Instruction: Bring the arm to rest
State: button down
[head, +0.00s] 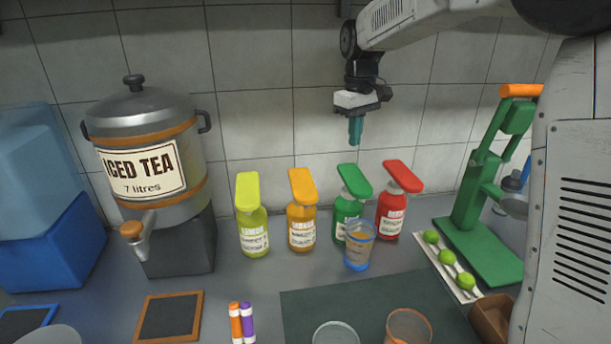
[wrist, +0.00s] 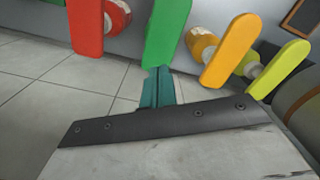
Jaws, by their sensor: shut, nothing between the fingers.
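My gripper (head: 355,132) hangs from my arm in front of the tiled wall, above the row of pump bottles, pointing down. Its teal fingers are shut together with nothing between them. In the wrist view the closed fingers (wrist: 157,88) show near the green pump top (wrist: 165,35). In the head view the gripper is above the green bottle (head: 349,208) and appears apart from it.
Yellow (head: 252,225), orange (head: 301,218) and red (head: 393,208) bottles stand beside the green one. The iced tea urn (head: 150,150) is left, a green press (head: 485,215) right. A dark mat (head: 370,292) lies at the front.

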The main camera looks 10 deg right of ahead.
jog(key=shift+s+f+m+g, duration=0.3)
jog(key=shift+s+f+m, duration=0.2)
jog(key=shift+s+f, duration=0.65)
jog(key=s+d+m+t, duration=0.2)
jog(key=s+d+m, duration=0.1)
jog(key=s, duration=3.2)
jog(key=shift+s+f+m, duration=0.15)
jog(key=shift+s+m, duration=0.25)
jog(key=shift+m, duration=0.5)
